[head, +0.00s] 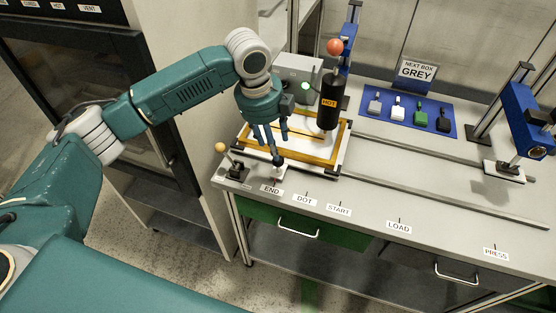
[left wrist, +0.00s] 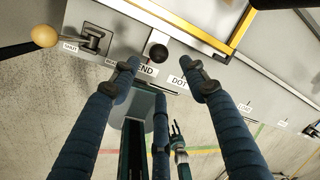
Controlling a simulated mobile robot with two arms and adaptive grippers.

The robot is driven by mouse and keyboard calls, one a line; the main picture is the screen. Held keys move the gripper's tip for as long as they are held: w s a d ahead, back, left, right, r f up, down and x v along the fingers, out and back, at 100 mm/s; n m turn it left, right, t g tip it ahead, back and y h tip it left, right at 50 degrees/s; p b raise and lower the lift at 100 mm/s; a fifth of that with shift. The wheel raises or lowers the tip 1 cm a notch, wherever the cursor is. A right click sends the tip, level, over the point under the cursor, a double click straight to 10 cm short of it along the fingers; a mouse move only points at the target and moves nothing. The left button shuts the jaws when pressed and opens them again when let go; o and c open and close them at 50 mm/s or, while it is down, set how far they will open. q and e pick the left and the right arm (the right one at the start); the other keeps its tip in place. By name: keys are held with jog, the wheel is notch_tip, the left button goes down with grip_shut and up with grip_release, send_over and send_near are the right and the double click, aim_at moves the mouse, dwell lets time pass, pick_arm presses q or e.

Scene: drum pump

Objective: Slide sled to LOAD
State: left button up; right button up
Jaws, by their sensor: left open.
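The sled (head: 343,158) is a white plate carrying a yellow frame, at the left end of the rails by the END label (head: 272,189). A dark ball knob (head: 278,161) stands at its front edge; the left wrist view shows it too (left wrist: 158,52). My left gripper (head: 271,147) is open above and close to the knob. In the left wrist view, the knob appears beyond the gap between its fingers (left wrist: 160,72); contact cannot be told. The LOAD label (head: 398,227) is farther right on the table front. What seems my right gripper (left wrist: 177,138) hangs low, small and unclear.
A black HOT cylinder (head: 329,103) with an orange ball stands over the frame. A small lever with a yellow knob (head: 220,147) is left of the sled. The rails (head: 445,190) to the right look clear up to the blue press (head: 528,120).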

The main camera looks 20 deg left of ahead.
pick_arm(q)
jog(key=f, duration=0.3)
jog(key=w+f+p, duration=0.1)
jog(key=f, duration=0.2)
jog(key=w+f+p, duration=0.1)
jog(key=f, duration=0.3)
jog(key=shift+d, duration=0.35)
grip_shut()
